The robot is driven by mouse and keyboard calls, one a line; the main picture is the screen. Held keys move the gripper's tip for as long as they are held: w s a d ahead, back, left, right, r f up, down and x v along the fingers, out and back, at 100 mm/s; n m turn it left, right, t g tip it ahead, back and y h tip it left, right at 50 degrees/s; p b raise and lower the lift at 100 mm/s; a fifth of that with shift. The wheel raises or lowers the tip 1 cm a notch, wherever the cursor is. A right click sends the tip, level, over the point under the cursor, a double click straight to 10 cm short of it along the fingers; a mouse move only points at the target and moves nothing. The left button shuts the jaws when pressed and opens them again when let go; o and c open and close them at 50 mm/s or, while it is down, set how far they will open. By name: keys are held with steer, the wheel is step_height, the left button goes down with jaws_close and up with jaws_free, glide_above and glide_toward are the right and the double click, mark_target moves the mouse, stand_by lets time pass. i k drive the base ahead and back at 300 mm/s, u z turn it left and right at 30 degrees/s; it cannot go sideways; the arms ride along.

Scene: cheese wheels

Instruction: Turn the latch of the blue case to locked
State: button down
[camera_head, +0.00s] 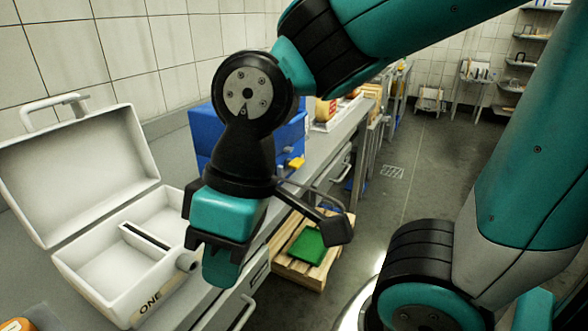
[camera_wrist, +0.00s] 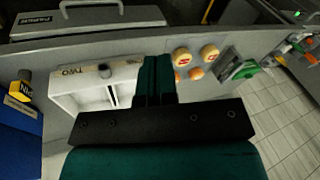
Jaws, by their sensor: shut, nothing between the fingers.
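The blue case (camera_head: 286,138) stands on the counter behind my arm in the head view, and my wrist hides much of its front. A small yellow part (camera_head: 297,163), which looks like its latch, shows at its right front; its exact turn is too small to tell. My gripper (camera_head: 220,274) is shut and empty, pointing down in front of the white case and apart from the blue case. Its closed fingers also show in the wrist view (camera_wrist: 157,80).
An open white case (camera_head: 98,278) lies on the counter at left, close to my gripper. A pallet (camera_head: 287,262) with a green item (camera_head: 307,244) is on the floor beyond. Round cheeses (camera_wrist: 209,52) show in the wrist view. The floor at right is mostly clear.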

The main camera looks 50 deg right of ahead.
mark_target(292, 164)
steer(key=k, duration=0.5)
steer(key=z, duration=1.35)
steer(key=i, duration=0.6)
steer(key=u, duration=0.15)
